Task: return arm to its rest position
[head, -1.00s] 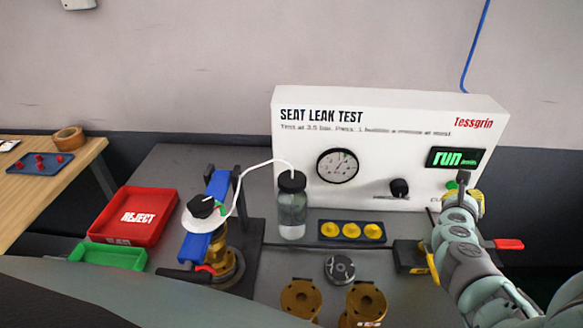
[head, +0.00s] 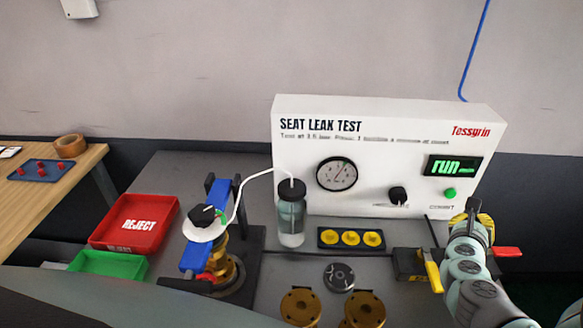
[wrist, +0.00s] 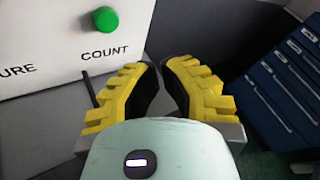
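My gripper (head: 474,214) is at the right of the head view, below and to the right of the green button on the test panel (head: 385,185). In the wrist view my gripper (wrist: 163,75) has yellow ribbed fingers with dark pads. A gap shows between the fingers and nothing is in it. The green count button (head: 449,194) also shows in the wrist view (wrist: 101,19), up and left of the fingers and apart from them. The panel's display (head: 455,166) reads "run".
A tray of yellow caps (head: 350,239) lies before the panel. Red (head: 133,224) and green (head: 108,262) bins stand left. Blue drawers (wrist: 285,95) are right.

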